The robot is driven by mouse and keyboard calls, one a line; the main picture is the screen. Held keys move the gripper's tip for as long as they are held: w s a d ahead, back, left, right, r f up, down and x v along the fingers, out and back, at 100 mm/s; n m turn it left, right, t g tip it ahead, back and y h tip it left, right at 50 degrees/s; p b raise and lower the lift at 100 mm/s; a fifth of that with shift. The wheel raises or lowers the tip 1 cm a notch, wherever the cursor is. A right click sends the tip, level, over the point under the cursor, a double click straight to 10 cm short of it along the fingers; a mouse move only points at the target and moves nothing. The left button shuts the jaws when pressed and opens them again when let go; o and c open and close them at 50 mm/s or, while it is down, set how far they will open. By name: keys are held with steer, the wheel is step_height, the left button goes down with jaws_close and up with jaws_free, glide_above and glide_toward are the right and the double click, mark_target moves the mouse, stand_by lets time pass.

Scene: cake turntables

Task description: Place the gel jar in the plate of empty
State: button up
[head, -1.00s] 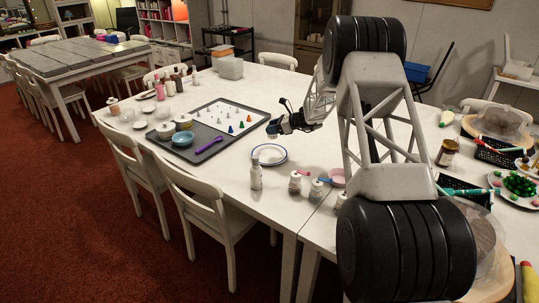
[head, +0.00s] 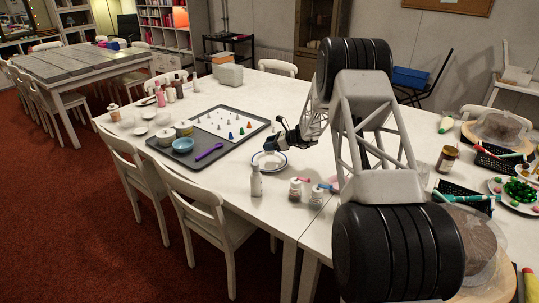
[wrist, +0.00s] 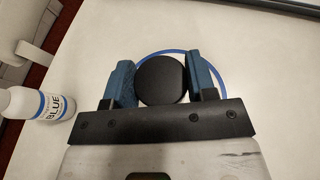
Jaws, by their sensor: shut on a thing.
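The gel jar (wrist: 161,82) shows in the wrist view as a round black lid between the two blue finger pads. My gripper (wrist: 160,70) is shut on it. Behind it is a white plate with a blue rim (wrist: 223,72), partly hidden by the jar and fingers. In the head view my gripper (head: 271,148) is over the back part of the plate (head: 267,168). The jar is too small to make out there. I cannot tell whether the jar touches the plate. The visible part of the plate is bare.
A white bottle labelled BLUE (wrist: 38,104) stands left of the gripper in the wrist view; a white bottle (head: 256,182) stands in front of the plate. Small jars (head: 295,189) are to the right.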

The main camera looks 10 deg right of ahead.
mark_target(269, 153)
steer(key=shift+f, duration=0.7)
steer(key=shift+f, duration=1.85)
steer(key=shift+f, duration=0.2)
steer(key=o, duration=0.9)
steer(key=shift+o, duration=0.2)
steer(key=shift+r, duration=0.1)
steer(key=shift+r, duration=0.1)
steer(key=v, duration=1.2)
